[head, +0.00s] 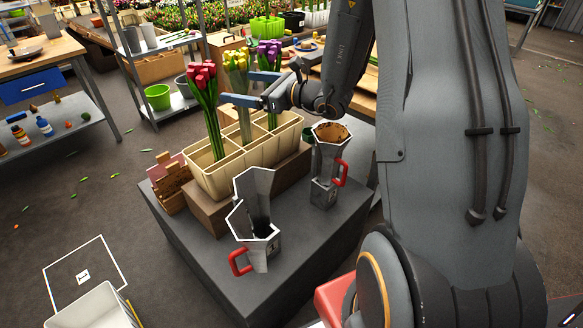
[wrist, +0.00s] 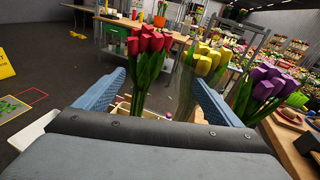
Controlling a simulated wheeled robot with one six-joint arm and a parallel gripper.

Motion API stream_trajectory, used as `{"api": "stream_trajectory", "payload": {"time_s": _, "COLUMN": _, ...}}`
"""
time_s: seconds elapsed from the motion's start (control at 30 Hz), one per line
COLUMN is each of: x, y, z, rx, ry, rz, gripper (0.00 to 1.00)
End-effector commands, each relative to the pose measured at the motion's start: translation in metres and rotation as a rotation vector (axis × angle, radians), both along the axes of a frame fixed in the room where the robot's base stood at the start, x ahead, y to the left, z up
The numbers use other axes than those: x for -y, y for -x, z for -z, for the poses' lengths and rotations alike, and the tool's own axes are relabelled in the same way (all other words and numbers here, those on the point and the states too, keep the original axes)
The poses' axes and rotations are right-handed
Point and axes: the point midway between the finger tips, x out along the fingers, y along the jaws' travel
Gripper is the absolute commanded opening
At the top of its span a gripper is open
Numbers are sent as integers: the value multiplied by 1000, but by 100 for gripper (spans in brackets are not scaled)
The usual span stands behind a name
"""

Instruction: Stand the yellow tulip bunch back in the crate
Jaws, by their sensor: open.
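The yellow tulip bunch (head: 237,62), in a clear sleeve, stands upright in the middle of the cream crate (head: 212,181), between the red bunch (head: 203,88) and the purple bunch (head: 269,57). In the wrist view the yellow bunch (wrist: 205,60) is right of centre, partly behind the right finger. The red bunch (wrist: 150,45) shows between the fingers, and the purple bunch (wrist: 262,85) is outside on the right. My gripper (head: 236,87) is open at the flowers, its blue fingers spread near the yellow bunch. Whether they touch it I cannot tell.
The crate sits on a brown block on a dark grey table (head: 196,235). Two metal pots with red handles, a front one (head: 253,225) and a back one (head: 326,165), stand beside it. A wooden item (head: 170,185) is at its left. The table's front left is clear.

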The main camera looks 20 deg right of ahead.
Motion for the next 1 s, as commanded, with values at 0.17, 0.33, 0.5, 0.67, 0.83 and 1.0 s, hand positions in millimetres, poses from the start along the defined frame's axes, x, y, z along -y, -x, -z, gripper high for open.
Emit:
{"api": "stream_trajectory", "payload": {"time_s": 0.17, "x": -67, "y": 66, "z": 15, "rx": -39, "ry": 215, "rz": -303, "gripper": 88}}
{"api": "stream_trajectory", "payload": {"time_s": 0.33, "x": -100, "y": 137, "z": 37, "rx": -44, "ry": 447, "rz": -589, "gripper": 88}}
{"api": "stream_trajectory", "payload": {"time_s": 0.5, "x": -106, "y": 206, "z": 60, "rx": -14, "ry": 696, "rz": -866, "gripper": 88}}
{"api": "stream_trajectory", "payload": {"time_s": 0.67, "x": -89, "y": 258, "z": 76, "rx": 52, "ry": 940, "rz": -1116, "gripper": 88}}
{"api": "stream_trajectory", "payload": {"time_s": 0.83, "x": -57, "y": 296, "z": 88, "rx": 162, "ry": 1205, "rz": -1369, "gripper": 88}}
{"api": "stream_trajectory", "payload": {"time_s": 1.0, "x": -22, "y": 312, "z": 90, "rx": 313, "ry": 1463, "rz": -1602, "gripper": 88}}
